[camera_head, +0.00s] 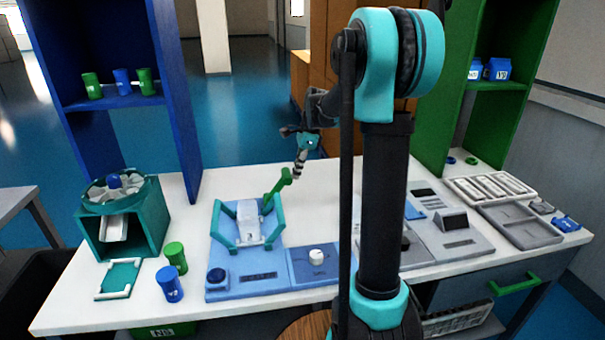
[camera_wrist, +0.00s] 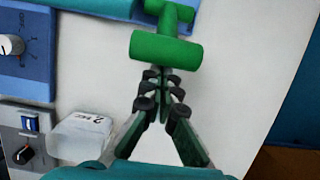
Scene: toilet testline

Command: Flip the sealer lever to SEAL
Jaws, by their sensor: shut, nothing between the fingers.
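The sealer (camera_head: 222,262) is a light blue base with a teal frame around a pale block, left of the table's middle in the head view. Its green lever (camera_head: 281,184) sticks up at the sealer's right side. In the wrist view the lever's green crossbar (camera_wrist: 166,48) lies just beyond my fingertips. My gripper (camera_head: 299,172) is shut and empty, close to the lever's upper end; whether it touches is unclear. In the wrist view my gripper (camera_wrist: 160,84) has its dark fingertips together, pointing at the crossbar. No SEAL marking is readable.
A blue panel with a white knob (camera_head: 316,257) adjoins the sealer's right. Green (camera_head: 175,257) and blue (camera_head: 169,284) cups stand to its left, near a teal machine (camera_head: 140,225). A blue shelf (camera_head: 180,120) rises behind. In the wrist view a pale block (camera_wrist: 80,135) is beside my fingers.

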